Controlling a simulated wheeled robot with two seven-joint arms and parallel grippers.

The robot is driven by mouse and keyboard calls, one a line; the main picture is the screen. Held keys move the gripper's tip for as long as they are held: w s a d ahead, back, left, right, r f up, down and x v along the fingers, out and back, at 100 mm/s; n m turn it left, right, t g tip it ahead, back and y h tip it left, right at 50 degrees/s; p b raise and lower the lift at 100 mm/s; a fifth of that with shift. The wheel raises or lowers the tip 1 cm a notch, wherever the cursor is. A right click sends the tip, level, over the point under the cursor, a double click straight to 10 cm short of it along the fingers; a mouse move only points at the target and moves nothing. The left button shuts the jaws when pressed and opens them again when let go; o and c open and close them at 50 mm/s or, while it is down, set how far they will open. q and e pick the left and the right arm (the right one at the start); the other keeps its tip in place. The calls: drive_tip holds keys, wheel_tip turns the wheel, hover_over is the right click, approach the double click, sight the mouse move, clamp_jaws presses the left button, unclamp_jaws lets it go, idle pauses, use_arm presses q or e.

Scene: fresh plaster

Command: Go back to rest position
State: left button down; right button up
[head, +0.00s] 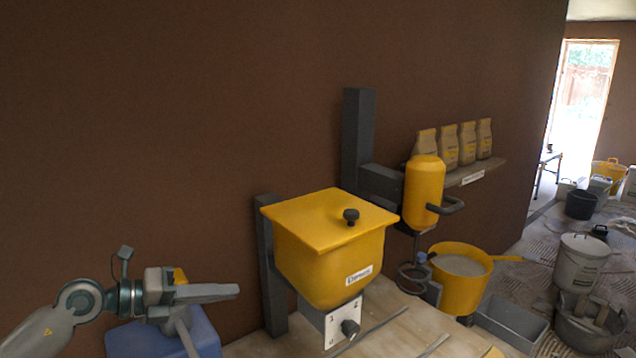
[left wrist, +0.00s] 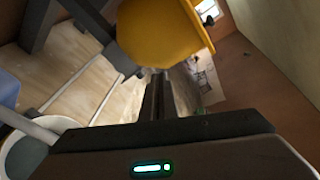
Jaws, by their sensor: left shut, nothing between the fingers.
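My left gripper (head: 222,292) is at the lower left in the head view, pointing right. Its fingers are shut with nothing between them; they also show in the left wrist view (left wrist: 160,100). It is apart from the yellow lidded hopper (head: 330,262), which stands to its right with a black knob on the lid and a dial plate (head: 344,322) below. The hopper's yellow underside also shows in the left wrist view (left wrist: 160,32). My right gripper is in neither view.
A blue container (head: 165,338) lies below my left gripper. A yellow mixer (head: 424,190) with a whisk hangs beside a yellow bucket (head: 462,300). Bags stand on a wall shelf (head: 478,172). Buckets crowd the floor at right. The brown wall ahead is bare at left.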

use_arm(q)
drive_tip(key=s+d+r+n+t+h, duration=0.3)
drive_tip(key=d+r+n+t+h, duration=0.1)
drive_tip(key=d, duration=0.1)
drive_tip(key=s+a+f+n+t+y, duration=0.3)
drive_tip(key=a+f+n+y, duration=0.55)
drive_tip(key=n, duration=0.45)
drive_tip(key=s+a+f+n+t+y, duration=0.25)
drive_tip(key=a+f+n+y, duration=0.25)
drive_tip(key=f+n+y, duration=0.7)
drive_tip(key=s+f+n+g+h, duration=0.2)
drive_tip(key=s+f+n+g, duration=0.2)
drive_tip(key=s+f+g, duration=0.75)
drive_tip(key=s+d+f+g+h, duration=0.15)
drive_tip(key=s+f, duration=0.25)
drive_tip(key=s, duration=0.5)
drive_tip(key=s+d+f+g, duration=0.1)
drive_tip(key=s+d+f, duration=0.25)
drive_tip(key=s, duration=0.65)
wheel_tip(320, 180, down, 28)
drive_tip(key=b, duration=0.1)
drive_tip(key=s+a+f+g+b, duration=0.1)
drive_tip(key=s+a+f+g, duration=0.1)
drive_tip(key=s+f, duration=1.6)
wheel_tip(320, 180, down, 3)
drive_tip(key=shift+s+a+f+b, duration=0.1)
drive_tip(key=shift+s+a+b, duration=0.3)
drive_tip(key=shift+a, duration=0.3)
